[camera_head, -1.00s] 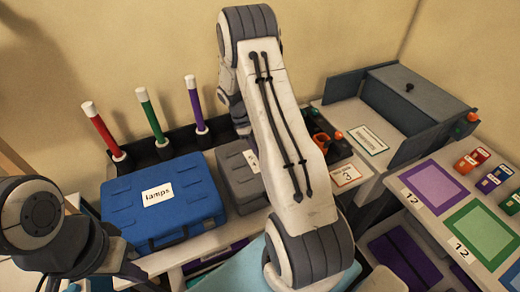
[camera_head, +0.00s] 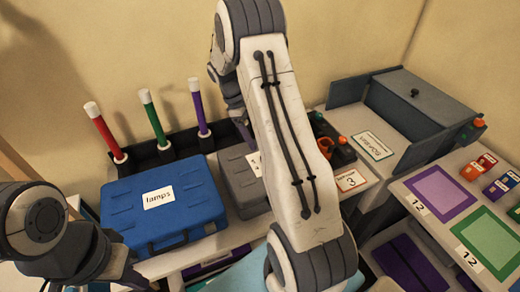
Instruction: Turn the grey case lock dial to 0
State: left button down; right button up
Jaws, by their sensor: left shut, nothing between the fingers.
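The grey case (camera_head: 238,188) lies on the table beside the blue case, partly covered by my right arm. Its white label shows only in part, and I cannot see a dial on it or any reading. My right arm rises from the bottom middle and bends at the top. Its dark wrist reaches down behind the forearm near the grey case, and its fingers are hidden. My left gripper (camera_head: 128,274) is low at the left, in front of the blue case. It is shut and empty, and apart from the grey case.
The blue case (camera_head: 165,212) labelled "lamps" is left of the grey case. Red (camera_head: 104,131), green (camera_head: 154,123) and purple (camera_head: 198,106) tubes stand behind it. A black tray (camera_head: 333,142) and a grey box (camera_head: 415,105) stand right. Colour mats (camera_head: 440,192) lie further right.

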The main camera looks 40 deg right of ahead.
jog(key=shift+v, duration=1.5)
jog(key=shift+a, duration=0.1)
jog(key=s+a+r+t+y, duration=0.1)
jog(key=s+a+r, duration=0.2)
jog(key=a, duration=0.7)
jog(key=s+a+r+t, duration=0.2)
jog(key=s+a+r, duration=0.15)
jog(key=a, duration=0.75)
jog(key=s+a+y, duration=0.1)
jog(key=s+a, duration=0.4)
jog(key=s, duration=0.4)
jog(key=s+a+y, duration=0.1)
jog(key=s+a, duration=0.4)
jog(key=s, duration=0.4)
jog(key=shift+s+a+r+n+t, duration=0.3)
jog(key=shift+s+a+r+n, duration=0.05)
jog(key=shift+s+n, duration=0.05)
